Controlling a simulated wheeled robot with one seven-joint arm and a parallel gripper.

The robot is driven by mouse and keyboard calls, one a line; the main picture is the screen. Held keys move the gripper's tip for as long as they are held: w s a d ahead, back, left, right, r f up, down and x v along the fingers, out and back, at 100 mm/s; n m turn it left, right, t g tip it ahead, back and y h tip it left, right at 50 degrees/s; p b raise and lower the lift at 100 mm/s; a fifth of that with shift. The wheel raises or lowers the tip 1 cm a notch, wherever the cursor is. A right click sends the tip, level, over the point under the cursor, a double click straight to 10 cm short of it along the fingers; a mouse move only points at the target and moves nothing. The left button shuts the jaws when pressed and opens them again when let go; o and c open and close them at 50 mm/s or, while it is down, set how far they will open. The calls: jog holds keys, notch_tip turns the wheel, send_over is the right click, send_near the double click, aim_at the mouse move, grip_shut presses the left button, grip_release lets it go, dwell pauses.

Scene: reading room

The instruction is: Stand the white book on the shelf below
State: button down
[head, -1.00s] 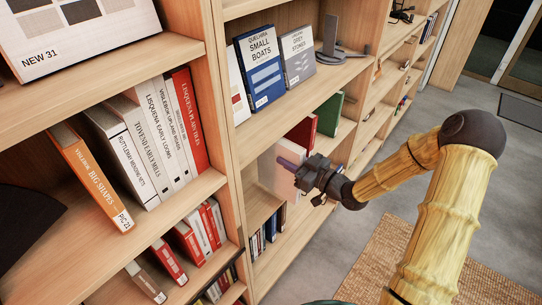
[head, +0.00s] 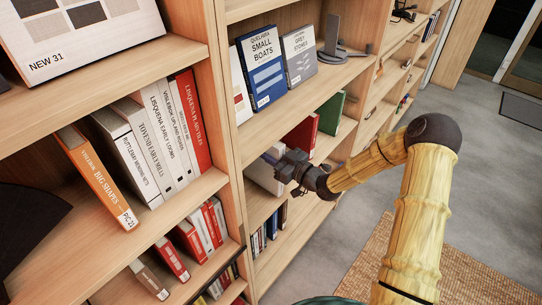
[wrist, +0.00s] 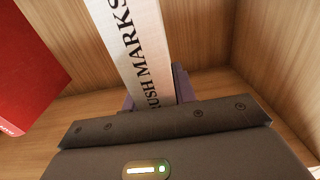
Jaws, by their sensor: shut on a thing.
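The white book (wrist: 140,45), with black spine lettering ending in "RUSH MARKS", is between the purple fingers of my gripper (wrist: 156,96) in the wrist view. Its spine faces my wrist camera, and its lower end is hidden by the gripper body. In the head view the white book (head: 263,178) shows in the shelf bay just left of my gripper (head: 284,168), whose fingers are hidden there. The bay is below the shelf (head: 290,98) with the face-out books. I cannot tell whether the book touches the board beneath it.
A red book (head: 301,137) stands in the same bay, and a green book (head: 329,111) farther along; the red book (wrist: 28,75) is left of the white one in the wrist view. A wooden upright (head: 229,160) borders the bay. Bare wood shows right of the book.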

jog(key=shift+f, duration=0.55)
jog(key=shift+f, duration=0.1)
jog(key=c, duration=1.1)
grip_release()
jog(key=b+v, duration=0.1)
jog(key=v, duration=1.1)
jog(key=shift+b, duration=0.35)
